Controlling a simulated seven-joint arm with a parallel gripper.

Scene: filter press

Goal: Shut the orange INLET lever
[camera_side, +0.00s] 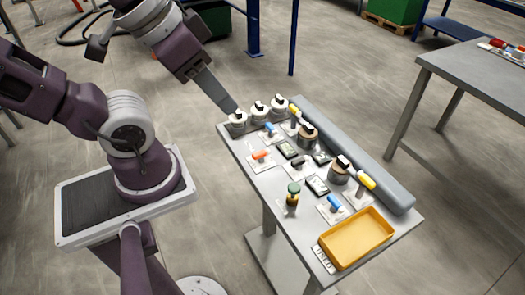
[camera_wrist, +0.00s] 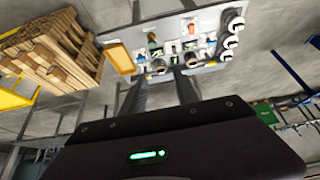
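The orange lever (camera_side: 260,155) sits on a white plate near the left edge of the grey bench (camera_side: 284,224) in the side view. Its label is too small to read there, and I cannot tell its exact angle. In the side view my gripper (camera_side: 231,106) appears at the bench's far left corner, by the white-grey round fitting (camera_side: 237,121), away from the orange lever. Contact cannot be judged.
Blue levers (camera_side: 268,128) (camera_side: 334,203), a black lever (camera_side: 298,163), yellow-handled parts (camera_side: 366,180), gauges and a green-topped bottle (camera_side: 293,192) crowd the bench. A yellow tray (camera_side: 325,263) lies at the near end. A grey roll (camera_side: 352,153) lines the right edge.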

